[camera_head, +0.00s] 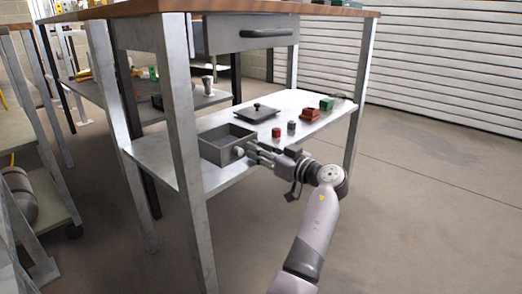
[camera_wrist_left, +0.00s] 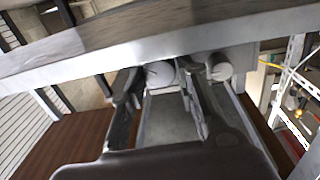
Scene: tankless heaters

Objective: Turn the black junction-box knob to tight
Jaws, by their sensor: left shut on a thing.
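The open grey junction box (camera_head: 228,149) sits on the lower shelf of the workbench. A pale round knob (camera_head: 239,151) shows at its right wall; it looks light grey, not black. My left gripper (camera_head: 250,151) reaches it from the right, its fingers around it. In the left wrist view, my left gripper (camera_wrist_left: 158,82) is shut on a pale round knob (camera_wrist_left: 159,73) with a thin dark line on its face. A second pale round knob (camera_wrist_left: 220,67) stands beside it, outside the fingers. I cannot read any tight mark. My right gripper is not in view.
On the shelf (camera_head: 225,180) are a dark lid (camera_head: 257,113) with a small handle, a red block (camera_head: 276,132), a small grey piece (camera_head: 291,126), a red box (camera_head: 309,114) and a green box (camera_head: 327,103). Bench legs (camera_head: 182,150) frame the shelf. The floor at right is clear.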

